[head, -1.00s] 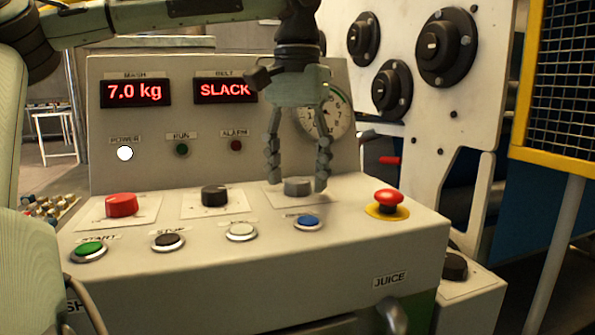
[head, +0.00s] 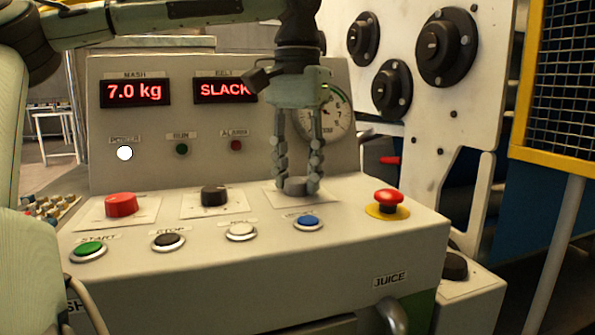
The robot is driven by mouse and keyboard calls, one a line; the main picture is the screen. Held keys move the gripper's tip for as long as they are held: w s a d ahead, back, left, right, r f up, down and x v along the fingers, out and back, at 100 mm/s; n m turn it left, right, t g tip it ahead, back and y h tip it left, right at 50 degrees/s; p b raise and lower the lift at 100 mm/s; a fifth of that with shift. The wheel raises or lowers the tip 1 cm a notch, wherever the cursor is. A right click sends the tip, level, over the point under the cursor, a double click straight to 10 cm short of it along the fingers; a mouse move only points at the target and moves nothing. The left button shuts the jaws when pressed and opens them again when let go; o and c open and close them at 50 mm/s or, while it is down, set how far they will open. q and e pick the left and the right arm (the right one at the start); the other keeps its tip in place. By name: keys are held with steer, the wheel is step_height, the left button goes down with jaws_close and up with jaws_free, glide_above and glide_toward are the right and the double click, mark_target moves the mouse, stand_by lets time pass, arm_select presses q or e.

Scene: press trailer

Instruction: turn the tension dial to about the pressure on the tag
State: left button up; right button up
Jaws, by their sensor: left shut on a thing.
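The grey tension dial (head: 295,187) sits on a pale plate at the right of the control panel's row of knobs. My left gripper (head: 297,180) points down over it, with its fingers closed on either side of the dial. The belt display (head: 225,90) reads SLACK and the mash display (head: 135,93) reads 7.0 kg. A round gauge (head: 335,112) behind the gripper is partly hidden by it. I see no readable pressure tag. My right gripper is not in view.
A red knob (head: 121,205) and a black knob (head: 214,195) stand left of the dial. Green, black, white and blue buttons line the front. A red emergency stop (head: 388,200) stands close on the right. The console face (head: 225,155) rises behind.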

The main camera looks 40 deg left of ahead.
arm_select(q)
steer(key=m, duration=1.2)
steer(key=shift+m, duration=0.4)
steer(key=m, duration=1.2)
steer(key=shift+m, duration=0.3)
steer(key=o, duration=1.2)
steer(key=shift+c, duration=0.2)
